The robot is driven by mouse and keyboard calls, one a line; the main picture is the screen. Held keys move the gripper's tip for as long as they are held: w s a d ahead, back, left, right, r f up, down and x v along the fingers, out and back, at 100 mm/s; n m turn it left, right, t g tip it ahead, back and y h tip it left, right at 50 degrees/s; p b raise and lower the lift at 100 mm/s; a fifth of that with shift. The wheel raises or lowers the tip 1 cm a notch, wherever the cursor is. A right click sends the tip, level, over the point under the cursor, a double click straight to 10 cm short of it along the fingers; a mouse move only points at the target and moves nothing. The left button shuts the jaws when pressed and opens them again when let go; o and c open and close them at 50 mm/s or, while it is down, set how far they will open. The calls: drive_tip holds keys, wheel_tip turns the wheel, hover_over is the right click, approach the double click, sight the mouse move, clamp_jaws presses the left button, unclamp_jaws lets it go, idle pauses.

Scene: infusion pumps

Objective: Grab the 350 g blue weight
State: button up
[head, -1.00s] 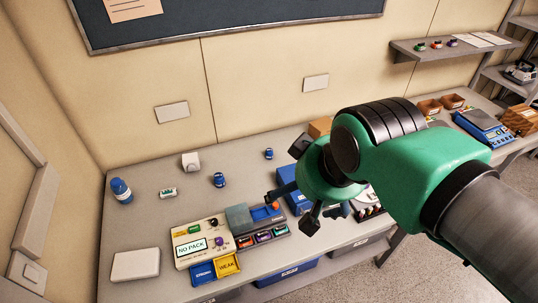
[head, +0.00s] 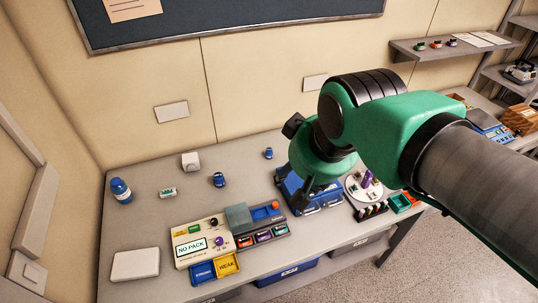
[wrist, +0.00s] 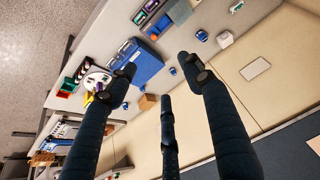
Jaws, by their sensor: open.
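Two blue weights stand on the grey table: a larger one (head: 219,180) left of centre and a smaller one (head: 268,153) further back. In the wrist view, the larger (wrist: 202,35) is near the top and the smaller (wrist: 173,71) lies between the spread fingers. Another small blue object (wrist: 125,105) shows beside the left finger; my arm hides its place in the head view. No gram marking is readable, so I cannot tell which is 350 g. My gripper (head: 298,166) is open and empty above the blue case (head: 318,205); its fingers also show in the wrist view (wrist: 160,68).
A blue-capped bottle (head: 121,190), a white block (head: 190,161) and a small green-white cylinder (head: 168,193) stand at left. The NO PACK panel (head: 203,241) is at the front. A round white tray (head: 357,184) is right of the case.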

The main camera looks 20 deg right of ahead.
drive_tip(key=w+d+r+m+g, duration=0.1)
drive_tip(key=w+d+g, duration=0.1)
drive_tip(key=w, duration=1.3)
drive_tip(key=m+g, duration=0.3)
drive_tip(key=m, duration=0.1)
hover_over(269, 149)
wheel_tip(269, 149, down, 29)
drive_tip(key=shift+f, duration=0.15)
drive_tip(key=shift+s+d, duration=0.1)
wheel_tip(269, 149, down, 9)
drive_tip(key=shift+r+b, duration=0.2)
drive_tip(key=shift+b, duration=0.45)
